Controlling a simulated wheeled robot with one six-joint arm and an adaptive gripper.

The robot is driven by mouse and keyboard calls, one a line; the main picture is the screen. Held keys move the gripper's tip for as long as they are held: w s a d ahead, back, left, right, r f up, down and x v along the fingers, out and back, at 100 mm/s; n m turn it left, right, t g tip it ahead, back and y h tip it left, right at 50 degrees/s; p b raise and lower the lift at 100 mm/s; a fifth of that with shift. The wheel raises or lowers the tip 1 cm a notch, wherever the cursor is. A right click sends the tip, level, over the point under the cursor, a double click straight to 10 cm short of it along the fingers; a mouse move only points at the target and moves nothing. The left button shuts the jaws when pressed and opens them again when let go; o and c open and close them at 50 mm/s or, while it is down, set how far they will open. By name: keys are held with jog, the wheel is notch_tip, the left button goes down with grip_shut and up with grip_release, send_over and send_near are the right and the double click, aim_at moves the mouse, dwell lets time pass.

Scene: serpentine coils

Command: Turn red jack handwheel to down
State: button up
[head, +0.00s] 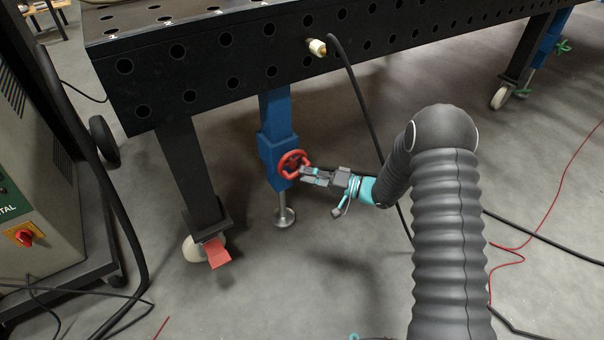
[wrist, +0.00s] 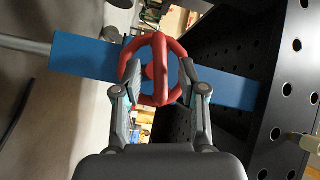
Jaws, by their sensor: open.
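The red handwheel (head: 293,163) sits on the side of the blue jack leg (head: 276,120) under the black perforated table. In the wrist view the red handwheel (wrist: 158,68) lies straight ahead, with the blue jack (wrist: 85,57) crossing behind it. My gripper (head: 304,174) reaches the wheel from the right in the head view. In the wrist view my gripper (wrist: 158,80) is open, its two fingers at the left and right of the rim. The fingertips overlap the wheel's lower part; I cannot tell whether they touch it. The jack's round foot (head: 285,217) is near the floor.
The black table (head: 210,60) overhangs the jack. A table leg (head: 188,170) with a caster and a red pedal (head: 217,253) stands to the left. A black cable (head: 358,85) hangs from the table near my arm. A welding machine (head: 35,190) stands at far left.

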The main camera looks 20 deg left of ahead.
jog(key=shift+a, duration=1.05)
grip_shut()
